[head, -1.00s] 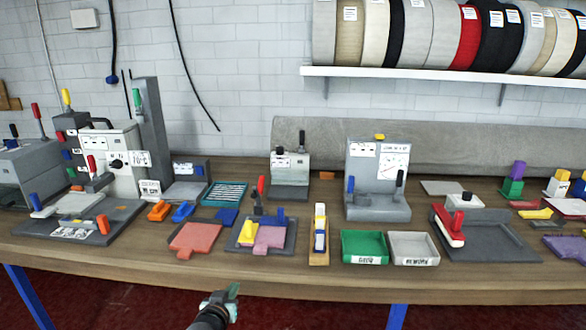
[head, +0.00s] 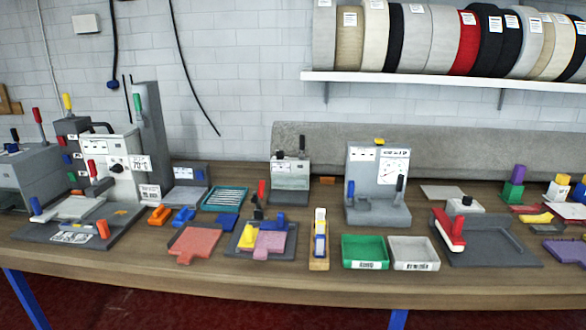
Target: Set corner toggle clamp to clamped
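A dark fixture plate (head: 290,252) lies near the front middle of the bench. It carries a yellow piece (head: 247,237), a pink piece (head: 269,245) and a blue block (head: 272,216). A red-tipped lever (head: 262,190) stands nearly upright at its back; this looks like the corner toggle clamp, but I cannot read a label. Whether its foot presses on the pieces is too small to tell. Another dark plate (head: 500,245) at the right has a red and white handle (head: 448,232), tilted. Neither of my grippers is in view.
A salmon pad (head: 194,243) lies left of the fixture. A narrow wooden stand (head: 319,262), a green tray (head: 364,265) and a light grey tray (head: 414,266) stand to its right. A grey gauge unit (head: 376,208) stands behind them. A larger machine (head: 118,180) is at the left.

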